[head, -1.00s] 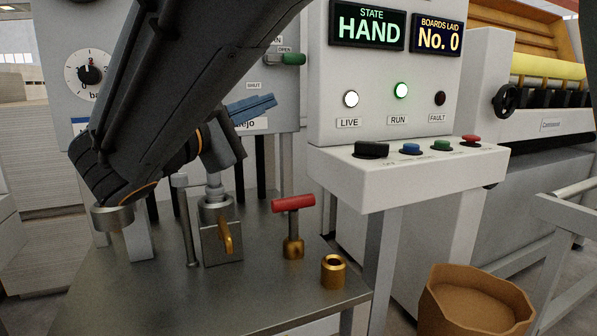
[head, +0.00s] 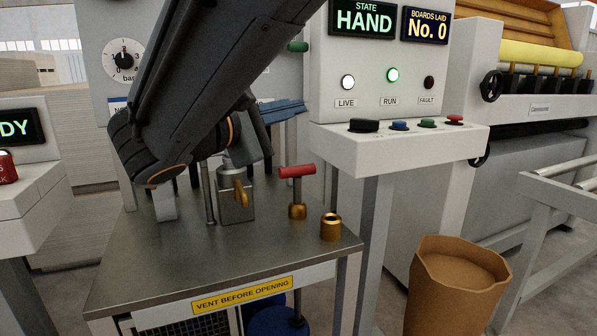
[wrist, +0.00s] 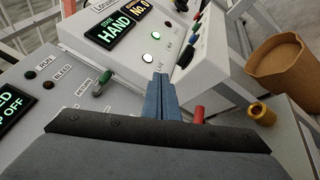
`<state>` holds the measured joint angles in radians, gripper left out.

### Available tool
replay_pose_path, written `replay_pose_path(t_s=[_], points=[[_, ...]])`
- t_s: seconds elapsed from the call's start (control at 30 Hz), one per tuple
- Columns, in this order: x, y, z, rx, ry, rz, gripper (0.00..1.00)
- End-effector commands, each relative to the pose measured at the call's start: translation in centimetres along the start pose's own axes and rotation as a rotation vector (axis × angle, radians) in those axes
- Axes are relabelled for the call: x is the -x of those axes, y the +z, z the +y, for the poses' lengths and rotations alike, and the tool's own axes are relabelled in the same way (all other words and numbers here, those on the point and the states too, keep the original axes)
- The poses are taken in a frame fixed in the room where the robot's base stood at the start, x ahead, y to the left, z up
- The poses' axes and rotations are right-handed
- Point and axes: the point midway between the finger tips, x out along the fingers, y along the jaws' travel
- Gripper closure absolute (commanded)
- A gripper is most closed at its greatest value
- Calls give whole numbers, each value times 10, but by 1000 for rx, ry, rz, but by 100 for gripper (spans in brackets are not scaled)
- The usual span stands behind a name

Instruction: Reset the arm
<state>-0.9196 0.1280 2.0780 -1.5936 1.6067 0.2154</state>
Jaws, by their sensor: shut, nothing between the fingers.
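My gripper (head: 290,106) has blue fingers that point to the right above the metal table, partly behind my dark arm in the head view. In the wrist view the fingers (wrist: 161,80) lie together, shut with nothing between them. They are in the air in front of the white control panel. A red T-handle (head: 297,171) stands upright on a brass base below the fingers, apart from them. My arm hides part of the cabinet behind it.
The control panel (head: 322,100) reads HAND and No. 0, with LIVE and RUN lamps lit. The metal table (head: 150,265) carries a brass-levered block (head: 236,205) and a brass cup (head: 331,228). A brown bin (head: 420,300) stands on the floor at right.

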Motion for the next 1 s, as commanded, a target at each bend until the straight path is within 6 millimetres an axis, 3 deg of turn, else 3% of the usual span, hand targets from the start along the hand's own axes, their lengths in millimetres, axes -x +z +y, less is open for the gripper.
replay_pose_path(t_s=[0.27, 0.37, 0.47, 0.6, 0.7, 0.8, 1.0], points=[[-28, 27, -73, 30, -248, -23, 100], [-35, 42, -113, 32, -388, -33, 100], [-36, 64, -167, 11, -583, -50, 100], [-15, 94, -250, -81, -915, -73, 100], [12, 106, -295, -195, -1136, -91, 100], [40, 110, -324, -331, -1319, -110, 100], [77, 104, -349, -586, -1550, -148, 100]])
